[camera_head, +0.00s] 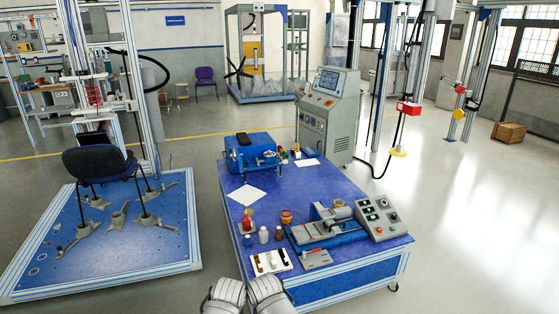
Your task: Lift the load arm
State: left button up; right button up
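A tall test rig (135,80) of silver profiles stands at the left on a blue base plate (150,262). A dark chair (95,160) stands on the plate, its feet among grey metal clamps. A vertical loading unit with a red spring (95,92) hangs on the rig above and behind the chair. I cannot tell which part is the load arm, nor whether the unit touches the chair. Two grey rounded parts of my own arms show at the bottom edge. No gripper fingers are visible.
A blue table (350,262) fills the centre front, carrying a blue device (250,155), bottles, a clamp fixture and a control box (382,217). A grey control console (328,115) stands behind it. Open floor lies at the right and between the plate and table.

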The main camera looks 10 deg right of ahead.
aim_at(327, 215)
jog(key=i+z, duration=0.2)
jog(key=i, duration=0.25)
jog(key=i+z, duration=0.25)
jog(key=i, duration=0.2)
jog(key=i+j+z, duration=0.2)
jog(key=i, duration=0.2)
jog(key=i+j+z, duration=0.2)
jog(key=i, duration=0.25)
